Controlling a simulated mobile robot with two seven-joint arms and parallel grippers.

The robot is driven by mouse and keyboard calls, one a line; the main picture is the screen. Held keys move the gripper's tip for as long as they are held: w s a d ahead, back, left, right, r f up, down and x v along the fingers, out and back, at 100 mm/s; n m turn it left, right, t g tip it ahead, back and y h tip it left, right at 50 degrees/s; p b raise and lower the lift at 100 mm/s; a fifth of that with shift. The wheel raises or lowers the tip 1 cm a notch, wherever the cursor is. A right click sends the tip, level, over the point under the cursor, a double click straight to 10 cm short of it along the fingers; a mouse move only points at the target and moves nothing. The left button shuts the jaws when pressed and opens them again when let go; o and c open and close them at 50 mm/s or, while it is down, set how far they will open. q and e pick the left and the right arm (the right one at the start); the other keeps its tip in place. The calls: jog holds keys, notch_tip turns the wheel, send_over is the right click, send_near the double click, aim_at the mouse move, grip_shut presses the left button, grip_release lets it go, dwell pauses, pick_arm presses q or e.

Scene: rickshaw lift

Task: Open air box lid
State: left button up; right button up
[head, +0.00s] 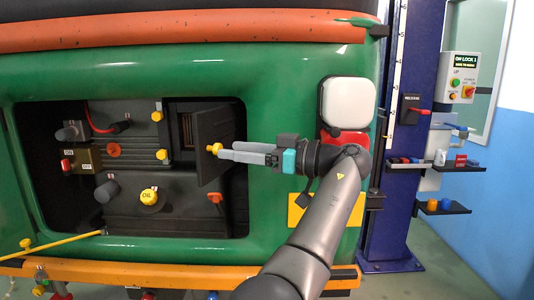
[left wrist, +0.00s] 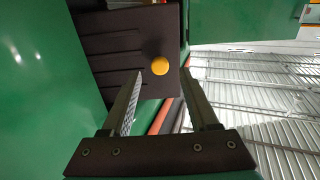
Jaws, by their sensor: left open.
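The air box lid (head: 208,172) is a dark panel with a yellow knob (head: 214,148), at the right side of the engine bay in the head view. It stands ajar at an angle, and a brownish filter (head: 187,130) shows inside the box left of it. My left gripper (head: 227,151) is open, its fingertips at the right of the knob. In the left wrist view the knob (left wrist: 160,66) appears between the tips of the open fingers (left wrist: 162,75), with the lid (left wrist: 125,45) behind; I cannot tell whether they touch. My right gripper is not in view.
The green body (head: 285,90) frames the bay's edges. An oil cap (head: 149,196), a battery-like box (head: 84,160) and several knobs fill the bay. A yellow rod (head: 60,240) crosses at lower left. A blue lift post (head: 405,80) with small shelves stands at the right.

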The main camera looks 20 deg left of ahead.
pick_arm(q)
jog(key=d, duration=0.8)
jog(key=shift+d, duration=0.25)
jog(key=shift+s, duration=0.1)
jog(key=shift+c, duration=0.2)
